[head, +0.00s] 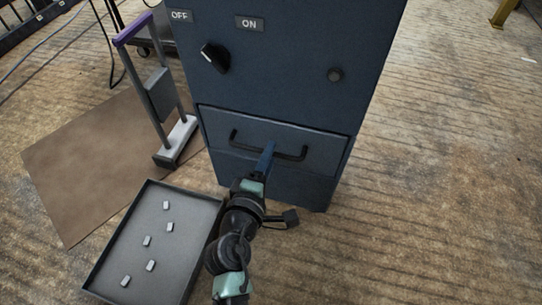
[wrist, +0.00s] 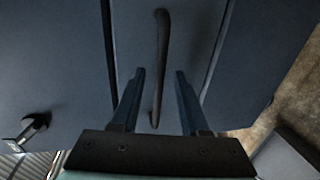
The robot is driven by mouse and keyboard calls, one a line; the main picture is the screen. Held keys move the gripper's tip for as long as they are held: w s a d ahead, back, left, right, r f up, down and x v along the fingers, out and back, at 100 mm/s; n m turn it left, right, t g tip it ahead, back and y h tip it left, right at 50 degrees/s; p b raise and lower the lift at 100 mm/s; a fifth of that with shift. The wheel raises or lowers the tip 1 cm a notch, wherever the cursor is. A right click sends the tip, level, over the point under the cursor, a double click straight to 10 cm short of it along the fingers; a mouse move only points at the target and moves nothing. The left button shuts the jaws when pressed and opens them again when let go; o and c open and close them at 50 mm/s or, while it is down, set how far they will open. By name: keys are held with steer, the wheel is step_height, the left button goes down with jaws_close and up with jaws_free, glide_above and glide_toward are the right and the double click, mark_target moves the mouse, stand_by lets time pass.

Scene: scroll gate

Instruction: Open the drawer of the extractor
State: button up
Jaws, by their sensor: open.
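The extractor (head: 290,55) is a dark blue cabinet. Its drawer (head: 325,150) is low on the front and looks flush with the body. A black bar handle (head: 248,146) runs across the drawer front. My gripper (head: 270,147) is at the middle of the handle, its fingers pointing at the drawer. In the wrist view the handle (wrist: 161,35) passes between the two open fingers of my gripper (wrist: 160,73), with a gap on each side. Whether the fingertips reach past the bar is hard to tell.
A black knob (head: 215,57) and ON and OFF labels are above the drawer. A grey tray (head: 185,200) with several small light blocks lies on the floor at left. A purple-handled frame (head: 175,143) stands beside the extractor. The floor at right is clear.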

steer(key=shift+x, duration=1.1)
steer(key=shift+r, duration=0.1)
jaws_close()
stand_by(0.6)
